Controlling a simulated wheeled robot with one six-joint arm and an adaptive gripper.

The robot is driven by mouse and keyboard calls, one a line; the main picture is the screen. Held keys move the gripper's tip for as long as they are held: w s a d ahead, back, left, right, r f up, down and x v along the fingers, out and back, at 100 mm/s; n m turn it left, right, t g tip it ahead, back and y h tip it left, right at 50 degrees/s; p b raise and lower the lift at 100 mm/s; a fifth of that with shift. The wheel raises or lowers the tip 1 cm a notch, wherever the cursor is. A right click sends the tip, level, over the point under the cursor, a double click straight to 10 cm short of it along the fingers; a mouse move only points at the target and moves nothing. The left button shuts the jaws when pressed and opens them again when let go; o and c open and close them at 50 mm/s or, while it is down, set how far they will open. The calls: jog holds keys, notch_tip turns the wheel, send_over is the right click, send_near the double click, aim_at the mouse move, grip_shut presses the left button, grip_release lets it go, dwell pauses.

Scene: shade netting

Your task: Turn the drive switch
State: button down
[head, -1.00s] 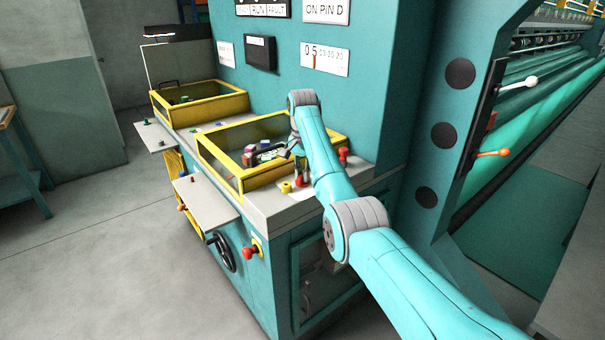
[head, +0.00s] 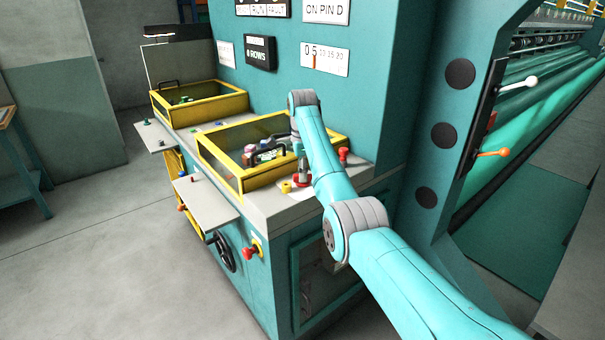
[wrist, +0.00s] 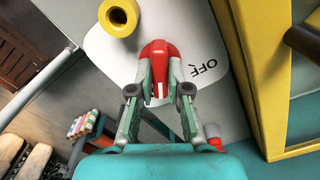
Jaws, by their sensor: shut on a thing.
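The drive switch is a red knob (wrist: 158,50) on a white plate (wrist: 100,50) marked OFF (wrist: 203,68) in the wrist view. My gripper (wrist: 160,92) is shut on the red knob, one finger on each side of its lever. In the head view my gripper (head: 302,171) points down at the red knob (head: 302,184) on the machine's grey ledge, beside the yellow-framed box. My arm hides part of the ledge. Any other markings on the plate are hidden or outside the wrist view.
A yellow knob (head: 286,187) sits close to the switch; it also shows in the wrist view (wrist: 118,16). The yellow-framed box (head: 222,167) with a black handle borders the left side. Another red knob (head: 343,153) stands behind my arm. A dark display (head: 260,53) reads 0 ROWS.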

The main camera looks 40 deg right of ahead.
jog(key=shift+m, duration=1.3)
jog(key=c, duration=1.1)
grip_release()
